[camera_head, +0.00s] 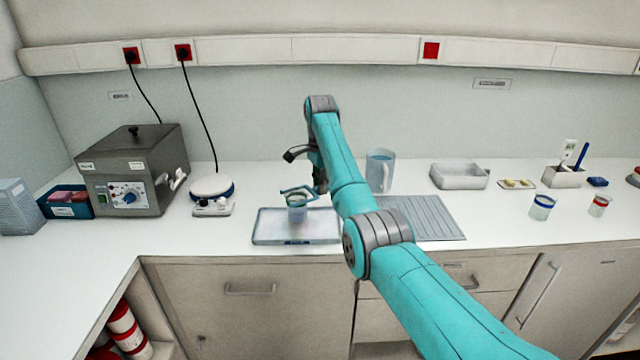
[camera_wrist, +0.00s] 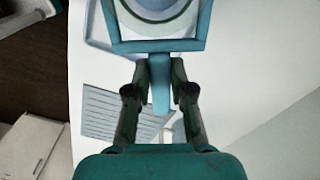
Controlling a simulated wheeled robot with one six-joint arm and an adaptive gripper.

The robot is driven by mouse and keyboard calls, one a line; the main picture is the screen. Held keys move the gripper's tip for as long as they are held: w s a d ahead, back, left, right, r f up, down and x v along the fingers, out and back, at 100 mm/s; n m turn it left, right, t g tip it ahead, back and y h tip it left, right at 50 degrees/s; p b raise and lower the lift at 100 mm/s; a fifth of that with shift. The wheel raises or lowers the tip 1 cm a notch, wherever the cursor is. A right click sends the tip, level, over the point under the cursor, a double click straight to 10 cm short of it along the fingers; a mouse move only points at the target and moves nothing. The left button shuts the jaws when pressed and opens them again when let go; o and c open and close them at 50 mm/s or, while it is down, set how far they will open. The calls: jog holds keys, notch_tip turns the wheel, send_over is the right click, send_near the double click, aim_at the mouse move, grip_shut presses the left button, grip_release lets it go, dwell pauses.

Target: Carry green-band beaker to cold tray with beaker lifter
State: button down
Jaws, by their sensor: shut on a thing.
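The beaker lifter (camera_head: 284,194) is a teal frame with a handle. My gripper (camera_wrist: 160,74) is shut on the lifter's handle, which shows between the fingers in the wrist view (camera_wrist: 160,98). A glass beaker (camera_head: 297,213) sits within the lifter frame, upright; its band colour is hard to make out. In the wrist view, the beaker (camera_wrist: 157,12) is cut off by the top edge inside the square frame (camera_wrist: 203,30). The beaker is over the pale, shallow tray (camera_head: 268,236), apparently the cold tray. I cannot tell whether it touches the tray.
A ridged drain mat (camera_head: 435,220) and a jug (camera_head: 379,165) are right of the tray. A stirrer plate (camera_head: 212,190) and a grey bath (camera_head: 135,170) stand left. Blue-band (camera_head: 542,207) and red-band (camera_head: 599,205) beakers stand far right. A metal pan (camera_head: 459,177) is behind.

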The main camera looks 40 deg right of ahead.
jog(key=shift+f, duration=2.2)
dwell(1.7)
jog(key=shift+s+d, duration=0.2)
jog(key=shift+d, duration=1.2)
jog(key=shift+s+d, duration=0.15)
jog(key=shift+d, duration=1.2)
dwell(1.3)
